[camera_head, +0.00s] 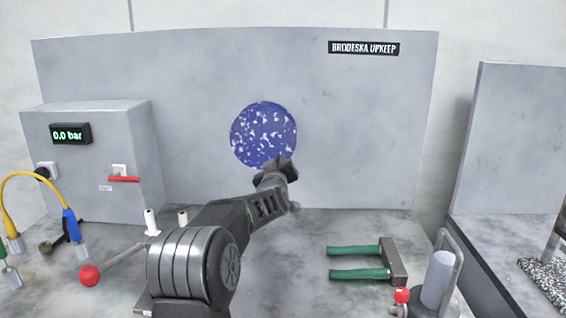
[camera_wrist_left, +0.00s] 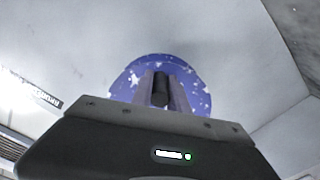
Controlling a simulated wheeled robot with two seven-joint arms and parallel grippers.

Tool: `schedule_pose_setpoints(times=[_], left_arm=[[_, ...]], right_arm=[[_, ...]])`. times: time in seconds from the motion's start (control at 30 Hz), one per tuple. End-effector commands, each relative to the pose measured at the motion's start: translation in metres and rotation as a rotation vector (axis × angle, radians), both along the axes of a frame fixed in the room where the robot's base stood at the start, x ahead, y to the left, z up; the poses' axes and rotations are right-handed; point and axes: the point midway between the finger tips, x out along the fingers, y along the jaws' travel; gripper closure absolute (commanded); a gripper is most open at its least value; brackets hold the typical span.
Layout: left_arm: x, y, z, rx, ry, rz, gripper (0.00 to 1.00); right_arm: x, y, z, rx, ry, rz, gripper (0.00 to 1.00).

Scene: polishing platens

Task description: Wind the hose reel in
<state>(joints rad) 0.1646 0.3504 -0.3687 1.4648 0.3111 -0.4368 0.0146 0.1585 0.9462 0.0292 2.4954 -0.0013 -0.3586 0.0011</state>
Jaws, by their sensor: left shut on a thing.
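The hose reel (camera_head: 263,130) is a round blue disc with white speckles on the upright grey panel. My left gripper (camera_head: 277,170) is at the lower right part of the disc in the head view, its arm reaching in from the lower left. In the left wrist view the disc (camera_wrist_left: 125,80) shows behind the fingers, with a dark round handle (camera_wrist_left: 160,84) between them. The left gripper is shut on this handle. The fingertips and handle are mostly hidden in the head view. My right gripper is not in view.
A grey box with a "0.0 bar" display (camera_head: 71,134) and a red lever (camera_head: 124,179) stands left. A yellow hose (camera_head: 22,175) and a red ball knob (camera_head: 90,275) are lower left.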

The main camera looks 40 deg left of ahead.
Motion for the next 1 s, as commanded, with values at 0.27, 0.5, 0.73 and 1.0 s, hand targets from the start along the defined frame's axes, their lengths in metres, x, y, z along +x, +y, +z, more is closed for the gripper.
schedule_pose_setpoints(times=[0.27, 0.5, 0.73, 1.0], left_arm=[[-0.010, 0.014, -0.012, 0.202, 0.155, 0.000, 1.00], [-0.018, 0.023, -0.015, 0.336, 0.255, 0.001, 1.00], [-0.021, 0.028, -0.016, 0.404, 0.307, 0.000, 1.00], [-0.022, 0.029, -0.015, 0.420, 0.319, 0.000, 1.00]], right_arm=[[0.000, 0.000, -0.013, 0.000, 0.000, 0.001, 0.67], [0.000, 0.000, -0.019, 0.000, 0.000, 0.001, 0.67], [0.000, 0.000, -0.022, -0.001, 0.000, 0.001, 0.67], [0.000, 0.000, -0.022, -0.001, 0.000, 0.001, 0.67]])
